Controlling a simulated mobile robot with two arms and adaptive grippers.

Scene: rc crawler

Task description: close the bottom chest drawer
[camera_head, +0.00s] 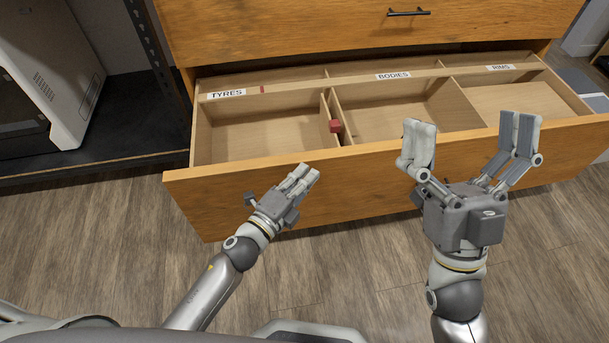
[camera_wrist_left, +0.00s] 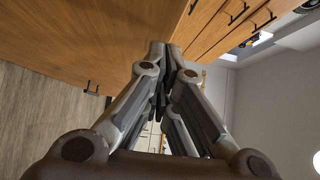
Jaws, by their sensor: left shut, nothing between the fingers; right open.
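The bottom chest drawer (camera_head: 225,193) is pulled well out from the wooden chest in the head view. Its compartments are labelled TYRES, BODIES and RIMS. My left gripper (camera_head: 305,174) is shut and empty, close to the drawer's front panel left of its middle; I cannot tell whether it touches. In the left wrist view the left gripper (camera_wrist_left: 166,48) shows its fingers together, with wood surfaces beyond. My right gripper (camera_head: 470,135) is open and empty, in front of the drawer's right half, and hides part of the front panel.
A small red block (camera_head: 335,126) sits at the divider between the TYRES and BODIES compartments. The closed drawer above has a black handle (camera_head: 408,12). A dark shelf (camera_head: 110,150) with a white machine (camera_head: 55,70) stands at the left. The wood floor (camera_head: 110,240) in front is clear.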

